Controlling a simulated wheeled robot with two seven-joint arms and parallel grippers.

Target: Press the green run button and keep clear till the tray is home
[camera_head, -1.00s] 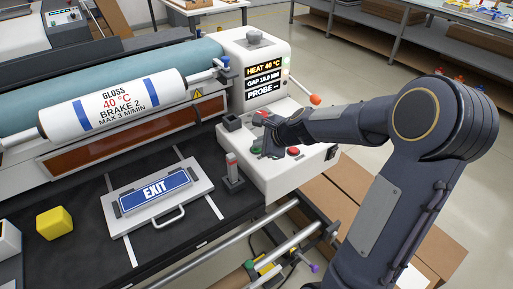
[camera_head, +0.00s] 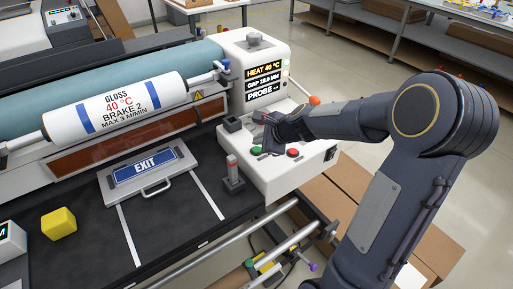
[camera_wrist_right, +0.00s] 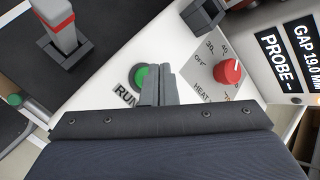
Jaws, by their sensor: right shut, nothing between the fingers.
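The green run button (camera_head: 256,151) sits on the white control box (camera_head: 300,172) and also shows in the right wrist view (camera_wrist_right: 143,77), beside the word RUN. My right gripper (camera_head: 268,147) is shut and empty over that box. In the right wrist view its fingertips (camera_wrist_right: 162,72) appear just beside the green button and overlap its edge; I cannot tell whether they touch it. My left gripper is out of view.
A yellow block (camera_head: 58,223) lies at left. The printed roller (camera_head: 115,103) spans the back.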

